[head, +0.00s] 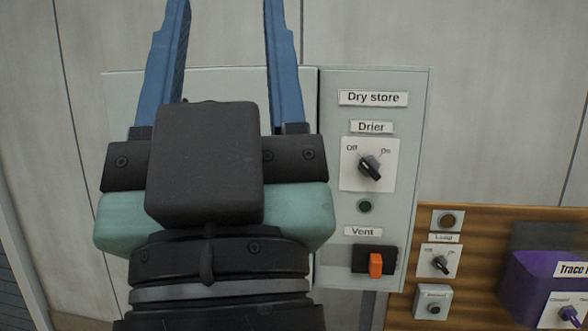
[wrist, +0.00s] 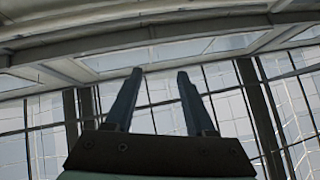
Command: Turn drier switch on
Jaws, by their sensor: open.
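The drier switch (head: 370,167) is a black rotary knob on a white plate, under the label "Drier", with "Off" at upper left and "On" at upper right. Its bar slants from upper left to lower right, the upper end towards "Off". My gripper (head: 227,6) is to the left of the switch in the head view, its blue fingers pointing up, apart and empty. Its fingertips reach the top edge of the picture. In the wrist view my gripper (wrist: 159,73) is also open, with nothing between the fingers. The switch is not in the wrist view.
The grey "Dry store" panel (head: 410,130) also carries a dark green lamp (head: 364,206) and an orange vent switch (head: 375,265). My gripper hides much of the panel's left part. A wooden board (head: 480,222) with a lamp knob (head: 440,263) and a purple box (head: 530,290) are at lower right.

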